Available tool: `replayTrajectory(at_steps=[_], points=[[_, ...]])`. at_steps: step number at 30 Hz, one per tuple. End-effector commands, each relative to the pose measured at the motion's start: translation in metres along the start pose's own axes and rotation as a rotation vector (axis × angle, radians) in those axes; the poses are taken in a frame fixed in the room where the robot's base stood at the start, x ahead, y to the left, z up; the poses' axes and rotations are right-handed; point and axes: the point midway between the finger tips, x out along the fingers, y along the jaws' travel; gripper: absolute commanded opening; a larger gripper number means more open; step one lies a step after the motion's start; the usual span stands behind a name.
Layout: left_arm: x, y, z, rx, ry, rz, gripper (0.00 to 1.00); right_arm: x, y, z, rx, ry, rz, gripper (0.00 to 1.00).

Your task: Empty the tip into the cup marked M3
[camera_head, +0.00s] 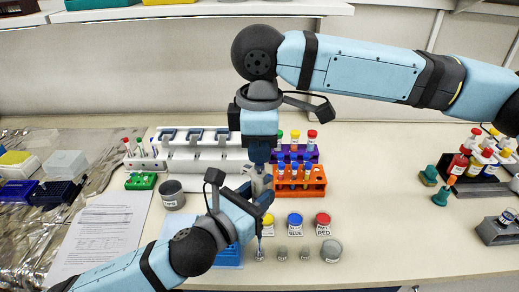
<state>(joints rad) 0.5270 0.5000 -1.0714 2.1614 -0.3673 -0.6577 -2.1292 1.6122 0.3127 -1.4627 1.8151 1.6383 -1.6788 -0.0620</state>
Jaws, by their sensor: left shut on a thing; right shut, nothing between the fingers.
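Three small metal cups stand in a row at the front of the bench: a left one (259,256), a middle one (282,254) and a right one (305,255). Their marks are too small to read, so I cannot tell which is M3. My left gripper (256,205) is shut on a slim pipette (260,232), largely hidden by the gripper and arm. The pipette's lower end points down over or at the left small cup; I cannot tell whether it touches. My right gripper (259,182) is shut and empty, just behind the left one.
Yellow (267,220), blue (295,219) and red (323,218) labelled pots stand behind the cups. A larger grey container (331,250) is to their right. Orange (312,186) and purple racks stand behind. A white stand (190,163) and paper sheet (105,230) are left. The bench centre-right is clear.

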Motion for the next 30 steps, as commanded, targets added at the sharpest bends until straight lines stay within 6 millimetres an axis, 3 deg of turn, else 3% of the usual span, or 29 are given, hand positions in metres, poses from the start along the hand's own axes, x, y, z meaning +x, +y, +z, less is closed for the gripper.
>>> replayTrajectory(at_steps=[16, 30], points=[[0.000, 0.000, 0.000, 0.000, -0.001, 0.000, 0.00, -0.052, 0.000, 0.000, 0.000, 0.000, 0.001, 0.00], [0.000, 0.000, 0.006, 0.000, -0.001, 0.000, 0.00, -0.062, 0.000, 0.000, 0.000, 0.000, 0.000, 0.00]])
